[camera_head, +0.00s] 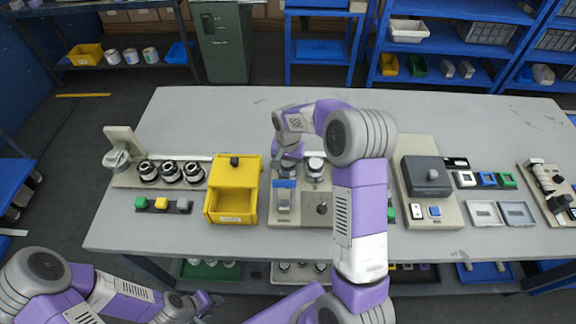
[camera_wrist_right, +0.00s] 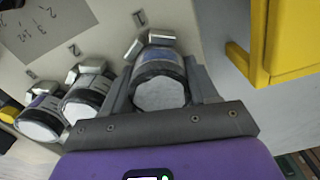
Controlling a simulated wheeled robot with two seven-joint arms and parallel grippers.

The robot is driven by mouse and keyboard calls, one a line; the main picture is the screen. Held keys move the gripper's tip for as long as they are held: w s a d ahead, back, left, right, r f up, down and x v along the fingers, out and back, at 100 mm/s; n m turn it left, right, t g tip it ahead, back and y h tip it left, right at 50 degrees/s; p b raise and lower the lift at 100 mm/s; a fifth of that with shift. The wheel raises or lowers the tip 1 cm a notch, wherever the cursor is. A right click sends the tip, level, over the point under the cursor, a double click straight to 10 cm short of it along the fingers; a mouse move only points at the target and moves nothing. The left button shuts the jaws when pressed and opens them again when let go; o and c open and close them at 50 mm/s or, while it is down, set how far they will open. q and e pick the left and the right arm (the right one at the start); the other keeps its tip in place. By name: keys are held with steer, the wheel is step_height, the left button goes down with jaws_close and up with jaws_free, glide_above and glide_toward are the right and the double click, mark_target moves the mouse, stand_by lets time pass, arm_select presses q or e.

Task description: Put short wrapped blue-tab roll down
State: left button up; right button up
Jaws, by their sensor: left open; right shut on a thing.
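My right gripper (camera_head: 287,166) is shut on a roll (camera_wrist_right: 160,92) with a pale end, a dark rim, a bluish band and silvery wrapping ends. In the right wrist view it is between the two fingers, by the mark 1 on a beige board (camera_wrist_right: 115,20). I cannot tell whether it touches the board. Two similar wrapped rolls stand beside it, one by mark 2 (camera_wrist_right: 85,98) and one by mark 3 (camera_wrist_right: 40,115). My left gripper (camera_head: 208,302) is open and empty, low in front of the table. My right arm hides part of the board in the head view.
A yellow box (camera_head: 232,180) stands just left of the board. Several dark-and-white rolls (camera_head: 170,172) stand in a row left of it, behind green, yellow and white blocks (camera_head: 161,203). A dark grey machine (camera_head: 427,177) stands right of my right arm. The table's back is clear.

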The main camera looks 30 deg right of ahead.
steer(key=o, duration=0.7)
steer(key=shift+f, duration=0.2)
steer(key=shift+c, duration=0.2)
steer(key=o, duration=0.5)
steer(key=shift+c, duration=0.2)
steer(key=shift+r, duration=0.1)
step_height(320, 180, up, 12)
steer(key=p, duration=0.2)
steer(key=shift+r, duration=0.15)
steer(key=shift+p, duration=0.35)
